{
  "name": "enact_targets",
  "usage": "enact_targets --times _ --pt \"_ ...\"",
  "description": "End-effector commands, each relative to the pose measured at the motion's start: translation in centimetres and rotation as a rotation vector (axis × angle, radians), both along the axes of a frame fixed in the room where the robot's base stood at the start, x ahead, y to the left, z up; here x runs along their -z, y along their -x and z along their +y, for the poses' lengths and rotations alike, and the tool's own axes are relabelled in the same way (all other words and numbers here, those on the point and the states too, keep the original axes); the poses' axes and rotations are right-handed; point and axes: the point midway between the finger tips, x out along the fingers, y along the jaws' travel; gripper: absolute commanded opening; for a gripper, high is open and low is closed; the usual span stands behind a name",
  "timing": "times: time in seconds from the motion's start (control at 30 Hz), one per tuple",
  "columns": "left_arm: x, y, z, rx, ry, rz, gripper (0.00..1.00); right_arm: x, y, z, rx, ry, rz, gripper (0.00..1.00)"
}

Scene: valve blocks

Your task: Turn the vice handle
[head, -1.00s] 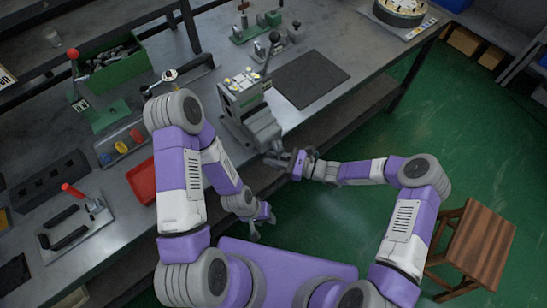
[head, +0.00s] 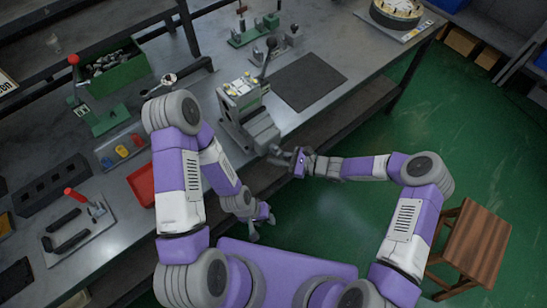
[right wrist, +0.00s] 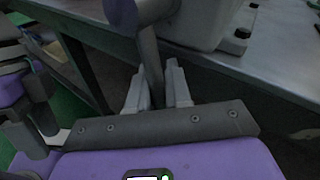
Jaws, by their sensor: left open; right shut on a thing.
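The grey vice (head: 250,122) stands at the table's front edge, with a block with yellow parts (head: 241,87) on top. Its front end points toward my right gripper (head: 280,157). In the right wrist view the vice handle (right wrist: 152,66) is a grey bar running down between the two pale fingers of my right gripper (right wrist: 156,88). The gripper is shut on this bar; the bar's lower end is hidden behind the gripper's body. My left gripper (head: 262,217) is open and empty, hanging in front of the table, apart from the vice.
A dark mat (head: 309,80) lies right of the vice. A red tray (head: 141,184), a green bin (head: 112,70) and a lever clamp on a plate (head: 78,232) are on the table's left part. A wooden stool (head: 472,243) stands on the green floor at right.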

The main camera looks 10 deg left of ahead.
Motion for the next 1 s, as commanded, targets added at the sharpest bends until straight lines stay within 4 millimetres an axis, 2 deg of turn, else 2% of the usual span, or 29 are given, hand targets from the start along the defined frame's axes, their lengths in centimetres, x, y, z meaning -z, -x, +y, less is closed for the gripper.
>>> enact_targets --times 0.2,0.5,1.0 --pt "-1.1 0.0 0.0 0.000 0.000 0.000 0.41 -0.4 -1.0 -0.8 0.004 0.101 -0.126 0.00" --pt "-1.7 0.0 0.0 0.000 0.000 0.000 0.41 -0.6 -1.7 -1.4 0.003 0.193 -0.243 0.00" --pt "-1.8 0.0 0.0 0.000 0.000 0.000 0.41 -0.7 -2.0 -1.6 0.004 0.221 -0.282 0.00"
